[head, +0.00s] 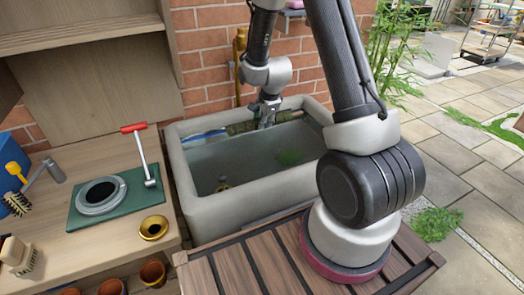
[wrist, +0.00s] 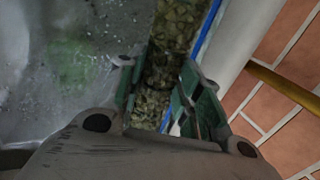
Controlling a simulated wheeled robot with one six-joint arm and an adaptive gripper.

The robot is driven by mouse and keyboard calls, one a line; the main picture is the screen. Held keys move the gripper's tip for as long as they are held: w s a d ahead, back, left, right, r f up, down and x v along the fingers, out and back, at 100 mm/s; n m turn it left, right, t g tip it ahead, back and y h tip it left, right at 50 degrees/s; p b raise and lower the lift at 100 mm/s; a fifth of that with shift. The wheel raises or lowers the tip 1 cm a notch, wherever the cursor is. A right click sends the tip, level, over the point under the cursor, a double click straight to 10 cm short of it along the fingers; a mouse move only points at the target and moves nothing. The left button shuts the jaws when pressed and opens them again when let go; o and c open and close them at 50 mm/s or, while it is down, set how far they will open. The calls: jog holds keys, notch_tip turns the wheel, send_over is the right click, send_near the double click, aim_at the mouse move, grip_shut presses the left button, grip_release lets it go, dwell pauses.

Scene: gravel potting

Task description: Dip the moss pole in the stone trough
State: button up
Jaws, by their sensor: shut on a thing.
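The stone trough (head: 185,185) is a pale grey basin against the brick wall, with grey water (head: 255,165) in it. The moss pole (head: 240,128) is a mottled green-brown rod lying level along the inside of the back wall. My gripper (head: 265,122) reaches down over the trough and is shut on it. In the wrist view the pole (wrist: 175,25) runs between the green-padded fingers (wrist: 160,90), with water to its left and the trough's pale rim (wrist: 240,40) to its right. The fingers hide part of the pole. I cannot tell whether its underside touches the water.
A blue strip (head: 205,135) runs along the trough's back wall. A wooden bench (head: 110,250) at left holds a green plate (head: 125,195) with a round opening, a red-handled lever (head: 140,150) and a brass ring (head: 153,228). A brass pipe (head: 238,60) stands behind the trough.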

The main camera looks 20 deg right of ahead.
jog(key=shift+r, duration=3.3)
jog(key=shift+r, duration=1.5)
